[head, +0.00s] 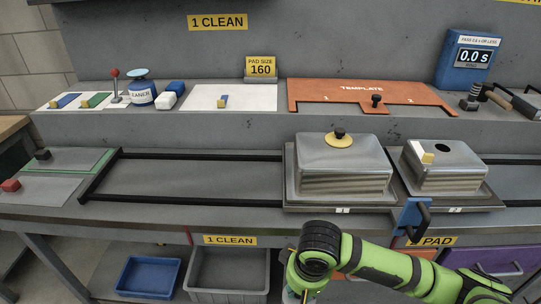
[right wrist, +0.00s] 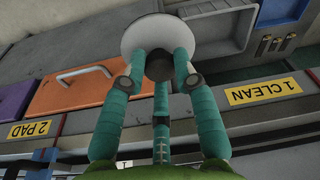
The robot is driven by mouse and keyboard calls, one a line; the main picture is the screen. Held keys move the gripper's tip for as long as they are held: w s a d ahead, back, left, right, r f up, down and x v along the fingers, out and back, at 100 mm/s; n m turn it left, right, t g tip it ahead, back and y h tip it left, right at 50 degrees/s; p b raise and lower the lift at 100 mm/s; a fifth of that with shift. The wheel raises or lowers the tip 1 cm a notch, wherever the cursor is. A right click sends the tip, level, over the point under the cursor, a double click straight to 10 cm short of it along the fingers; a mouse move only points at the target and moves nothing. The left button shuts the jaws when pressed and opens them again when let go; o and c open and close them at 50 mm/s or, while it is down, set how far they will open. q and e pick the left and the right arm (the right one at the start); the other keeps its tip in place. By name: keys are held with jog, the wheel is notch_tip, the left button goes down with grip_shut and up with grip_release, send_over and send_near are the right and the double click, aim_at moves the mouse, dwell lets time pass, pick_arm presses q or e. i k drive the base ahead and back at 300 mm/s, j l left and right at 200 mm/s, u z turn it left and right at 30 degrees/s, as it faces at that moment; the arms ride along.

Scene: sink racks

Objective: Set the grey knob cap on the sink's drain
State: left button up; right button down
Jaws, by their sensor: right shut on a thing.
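My right gripper (right wrist: 160,62) is shut on the knob cap (right wrist: 150,28), a pale grey-white disc with a dark knob between the fingers. In the head view my right arm reaches in from the lower right, and its own bulk mostly hides the gripper in front of the bench. No basin is clearly recognisable as the sink. A metal box marked 2 (head: 450,178) has a bare round dark hole (head: 457,147) in its top, beside a white and yellow block. The metal box marked 1 (head: 343,170) has a yellow disc with a black knob (head: 339,138) on top. My left gripper is out of view.
A blue bracket with a black handle (head: 412,218) stands at the front between the boxes. Black rails (head: 190,156) border a clear stretch of bench at left. A grey bin (head: 228,272) and blue tray (head: 148,276) sit below. An orange template (head: 345,94) lies on the shelf.

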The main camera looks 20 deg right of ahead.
aim_at(442, 148)
jog(key=k+l, duration=0.1)
jog(key=l, duration=0.4)
jog(key=k+l+z, duration=0.1)
jog(key=l, duration=0.4)
jog(key=k+l+z, duration=0.1)
jog(key=l, duration=0.4)
jog(key=k+l, duration=0.15)
jog(key=l, duration=0.4)
